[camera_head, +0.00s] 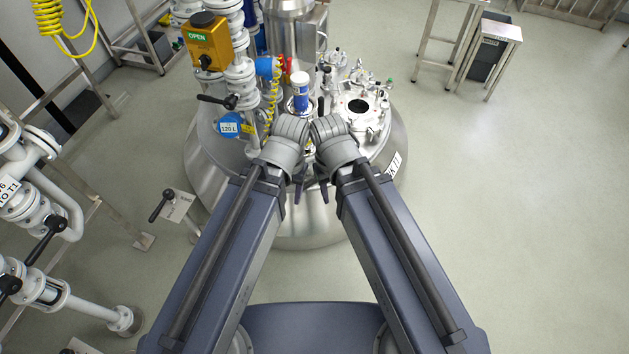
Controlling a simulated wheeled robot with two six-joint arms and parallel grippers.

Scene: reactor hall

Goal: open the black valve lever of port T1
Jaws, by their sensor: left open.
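A white pipe at the left edge bears a label (9,188) that seems to read "TO T1", partly cut off. Below it, a black lever (46,240) sits on a white flanged valve. Another black lever (9,285) is lower at the left edge. I cannot tell for certain which lever belongs to port T1. My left gripper (299,188) is open, over the front of the steel vessel and well right of those levers. My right gripper (323,190) is close beside it; its jaws are too small and dark to read. Neither visibly holds anything.
The round steel vessel (300,228) stands ahead, crowded with pipes and fittings. A yellow "OPEN" box (207,42) and a black lever (217,100) are on its left. A small stand (180,206) with a black handle is left of it. The right floor is mostly clear.

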